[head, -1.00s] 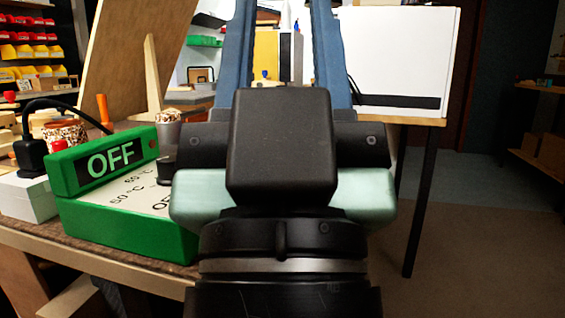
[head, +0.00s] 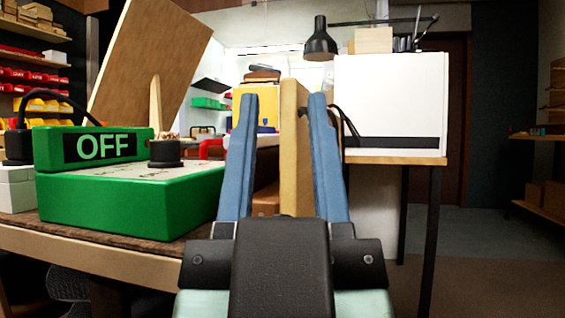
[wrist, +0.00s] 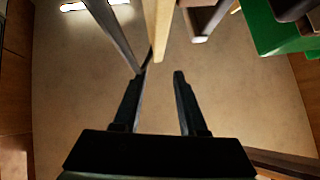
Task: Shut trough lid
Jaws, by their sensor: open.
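My gripper (head: 284,97) is open, its blue fingers pointing away from my body. A pale upright wooden board (head: 294,140), seen nearly edge-on, shows between the fingers in the head view. In the wrist view a wooden edge (wrist: 159,25) lies just beyond the gripper (wrist: 160,76), its lower end near the gap between the fingertips; I see no clear contact. I cannot tell for certain whether this board is the trough lid. The trough itself is not clearly visible; the fingers and wrist hide much of that area.
A green box (head: 130,200) marked OFF stands on the bench at left, close to my gripper. A tilted brown panel (head: 150,60) rises behind it. A white cabinet (head: 390,100) stands on a table at right. Open floor (head: 490,245) lies at the right.

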